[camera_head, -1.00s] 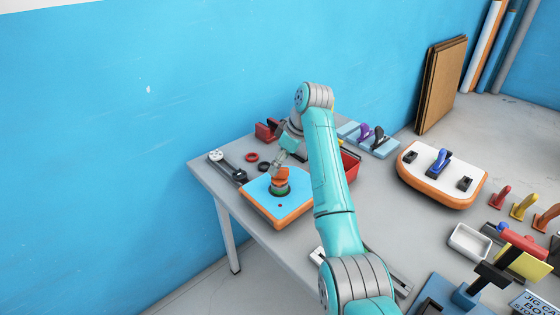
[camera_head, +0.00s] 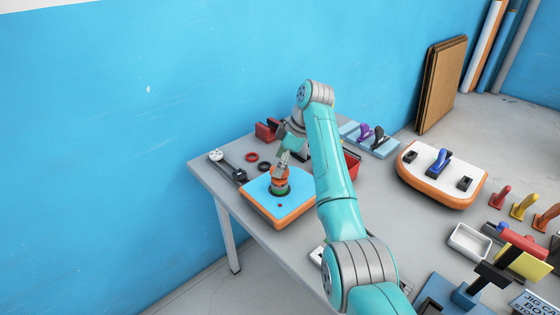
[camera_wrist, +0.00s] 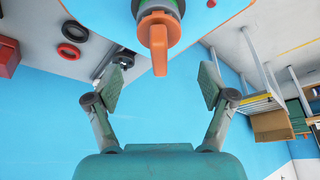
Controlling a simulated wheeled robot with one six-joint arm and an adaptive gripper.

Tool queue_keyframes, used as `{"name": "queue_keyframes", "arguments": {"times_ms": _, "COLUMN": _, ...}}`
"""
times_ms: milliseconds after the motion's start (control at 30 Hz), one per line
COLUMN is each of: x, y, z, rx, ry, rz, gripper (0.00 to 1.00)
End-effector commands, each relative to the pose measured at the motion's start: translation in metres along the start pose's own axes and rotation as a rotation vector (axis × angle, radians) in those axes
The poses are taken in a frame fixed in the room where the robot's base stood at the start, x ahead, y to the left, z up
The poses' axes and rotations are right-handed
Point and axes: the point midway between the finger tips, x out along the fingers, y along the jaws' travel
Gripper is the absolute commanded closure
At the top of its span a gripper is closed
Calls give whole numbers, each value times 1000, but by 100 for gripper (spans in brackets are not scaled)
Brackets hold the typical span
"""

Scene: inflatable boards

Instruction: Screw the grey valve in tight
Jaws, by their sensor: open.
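A small board sample (camera_head: 300,207) with a blue top and orange rim lies at the table's left end. A grey round valve part (camera_head: 280,187) stands on it, with a green ring around its foot. An orange piece with a handle-like wing (camera_head: 279,171) sits on top. In the wrist view, the orange wing (camera_wrist: 158,40) points down towards my gripper (camera_wrist: 162,88). My gripper is open, with one finger on each side of the wing's line and gaps visible on both sides. In the head view, my gripper (camera_head: 283,160) is just above the orange piece. Thread engagement is hidden.
A black tool (camera_head: 228,167), a red ring (camera_head: 251,157) and a black ring (camera_head: 264,167) lie left of and behind the sample. A red bin (camera_head: 351,164) stands behind my arm. A larger white board (camera_head: 425,172) is at the right. The blue wall is close behind.

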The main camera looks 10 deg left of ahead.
Motion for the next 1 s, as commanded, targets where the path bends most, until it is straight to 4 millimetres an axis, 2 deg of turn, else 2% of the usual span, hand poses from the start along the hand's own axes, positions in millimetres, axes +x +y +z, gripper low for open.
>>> {"name": "queue_keyframes", "arguments": {"times_ms": 1000, "x": 40, "y": 0, "z": 17, "rx": 0, "ry": 0, "rz": 0, "gripper": 18}}
